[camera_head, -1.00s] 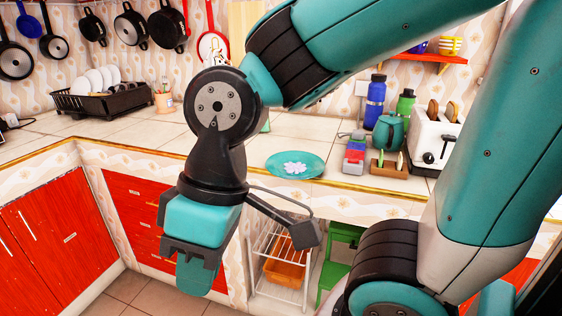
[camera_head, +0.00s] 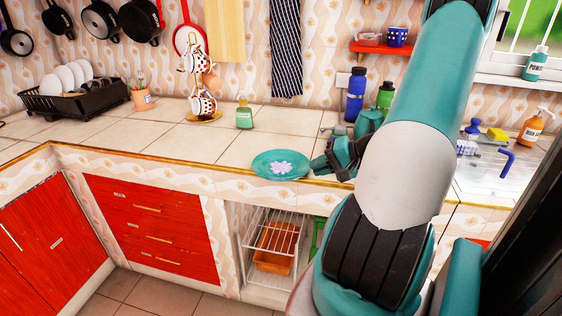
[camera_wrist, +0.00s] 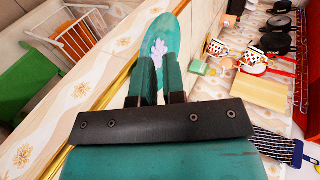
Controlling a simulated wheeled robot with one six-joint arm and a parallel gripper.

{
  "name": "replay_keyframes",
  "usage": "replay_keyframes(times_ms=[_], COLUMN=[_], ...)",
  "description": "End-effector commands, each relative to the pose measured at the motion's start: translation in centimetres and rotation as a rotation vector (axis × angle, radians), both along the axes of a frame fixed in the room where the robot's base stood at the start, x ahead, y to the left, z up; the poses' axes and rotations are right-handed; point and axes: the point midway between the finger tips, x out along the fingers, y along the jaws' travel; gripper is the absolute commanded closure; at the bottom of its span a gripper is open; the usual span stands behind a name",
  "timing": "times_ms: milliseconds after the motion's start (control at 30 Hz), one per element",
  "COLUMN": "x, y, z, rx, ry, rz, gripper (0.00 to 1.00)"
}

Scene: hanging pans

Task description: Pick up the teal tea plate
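The teal tea plate (camera_head: 282,164) lies flat on the tiled counter near its front edge, with a pale flower pattern in its middle. My gripper (camera_head: 318,165) is low over the counter at the plate's right rim; whether it touches the rim I cannot tell. In the wrist view the plate (camera_wrist: 173,30) lies ahead of and beneath the two teal fingers (camera_wrist: 160,65). A gap shows between the fingers, with nothing clearly held. The fingers hide part of the plate.
A blue bottle (camera_head: 355,95) and a green bottle (camera_head: 385,95) stand behind my arm. A soap bottle (camera_head: 244,113), a mug stand (camera_head: 203,118) and a dish rack (camera_head: 85,103) stand further back. The counter left of the plate is clear.

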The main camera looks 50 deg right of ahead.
Motion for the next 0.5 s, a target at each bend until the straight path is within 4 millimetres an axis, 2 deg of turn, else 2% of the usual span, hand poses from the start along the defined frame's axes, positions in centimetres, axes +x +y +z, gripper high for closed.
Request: replay_keyframes(times_ms=[33, 100, 233, 367, 500], x=[-2.1, -4.2, -6.8, -6.9, -4.3], y=[-1.8, -3.5, -5.2, -5.6, -5.6], z=[-0.3, -0.8, -1.4, -1.9, -3.0], rx=[0.027, 0.044, 0.061, 0.068, 0.069], ry=[-0.025, -0.056, -0.093, -0.106, -0.105], rz=[-0.098, -0.194, -0.307, -0.341, -0.336], gripper=[0.89, 0.89, 0.89, 0.89, 0.89])
